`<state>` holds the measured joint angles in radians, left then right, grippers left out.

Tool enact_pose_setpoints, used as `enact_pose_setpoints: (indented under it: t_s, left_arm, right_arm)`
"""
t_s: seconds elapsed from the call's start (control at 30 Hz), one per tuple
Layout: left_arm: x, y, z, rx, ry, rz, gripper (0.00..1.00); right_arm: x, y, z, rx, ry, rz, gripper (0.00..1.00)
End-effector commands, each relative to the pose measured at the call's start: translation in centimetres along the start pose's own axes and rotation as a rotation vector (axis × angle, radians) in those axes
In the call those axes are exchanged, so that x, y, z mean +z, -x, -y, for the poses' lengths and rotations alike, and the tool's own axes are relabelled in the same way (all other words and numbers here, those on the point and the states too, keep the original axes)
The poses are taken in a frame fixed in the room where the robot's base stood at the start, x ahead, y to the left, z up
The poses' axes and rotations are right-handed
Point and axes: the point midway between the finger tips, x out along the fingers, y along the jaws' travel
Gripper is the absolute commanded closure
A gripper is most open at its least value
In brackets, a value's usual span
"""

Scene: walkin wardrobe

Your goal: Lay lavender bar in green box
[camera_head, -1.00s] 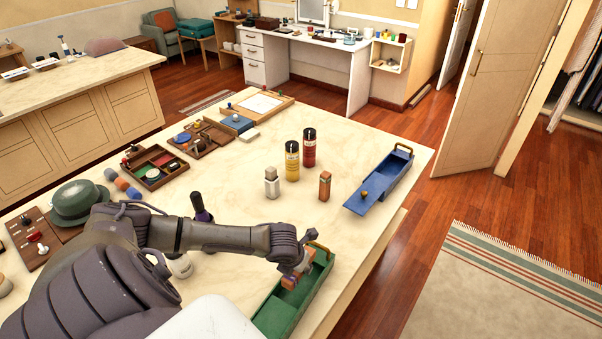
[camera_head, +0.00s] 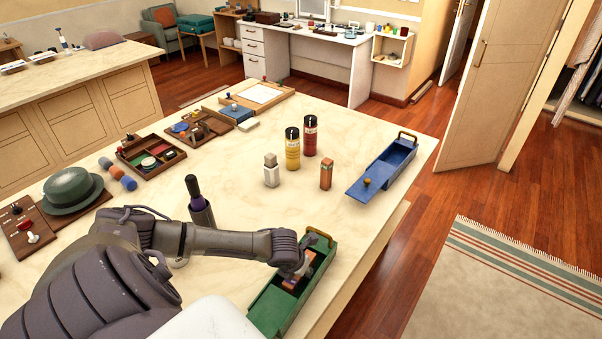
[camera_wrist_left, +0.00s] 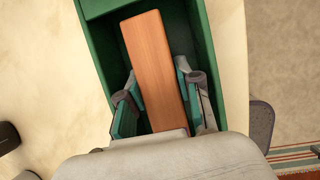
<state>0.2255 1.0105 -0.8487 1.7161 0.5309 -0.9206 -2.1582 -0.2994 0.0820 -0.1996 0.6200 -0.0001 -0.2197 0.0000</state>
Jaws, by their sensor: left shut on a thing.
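The green box (camera_head: 262,312) is open at the front edge of the table, with a wooden handle at its far end. My left gripper (camera_head: 297,275) reaches into the box. It is shut on a long wood-brown bar, which I take to be the lavender bar (camera_wrist_left: 152,55). In the left wrist view, the two teal-padded fingers (camera_wrist_left: 155,98) are on either side of the bar. The bar lies lengthwise between the box's green walls (camera_wrist_left: 101,50). Whether it touches the box floor I cannot tell. My right gripper is not in view.
A blue box (camera_head: 398,160) with its lid slid partly open stands at the table's right edge. A dark bottle (camera_head: 199,205) stands behind my left arm.

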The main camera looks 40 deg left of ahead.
Motion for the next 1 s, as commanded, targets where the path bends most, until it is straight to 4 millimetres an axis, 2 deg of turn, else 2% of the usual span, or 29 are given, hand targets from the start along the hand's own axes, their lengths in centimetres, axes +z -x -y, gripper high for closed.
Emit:
enact_pose_setpoints:
  t_s: [0.23, 0.27, 0.4, 0.43, 1.0]
  left_arm:
    - [-0.01, -0.05, 0.01, 0.000, 0.000, 0.000, 1.00]
    - [-0.01, -0.05, 0.01, 0.000, 0.000, 0.000, 0.62]
    - [-0.02, -0.05, 0.01, 0.000, 0.000, 0.000, 0.39]
    - [-0.02, -0.05, 0.01, 0.000, 0.000, 0.000, 0.36]
    - [-0.08, -0.07, 0.01, 0.000, 0.000, -0.001, 0.36]
  right_arm:
    - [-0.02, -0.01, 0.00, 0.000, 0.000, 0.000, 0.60]
    - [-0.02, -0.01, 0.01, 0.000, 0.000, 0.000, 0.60]
    - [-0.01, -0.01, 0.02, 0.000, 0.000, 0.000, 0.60]
    - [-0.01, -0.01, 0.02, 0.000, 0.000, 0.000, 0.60]
    - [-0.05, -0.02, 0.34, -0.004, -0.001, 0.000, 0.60]
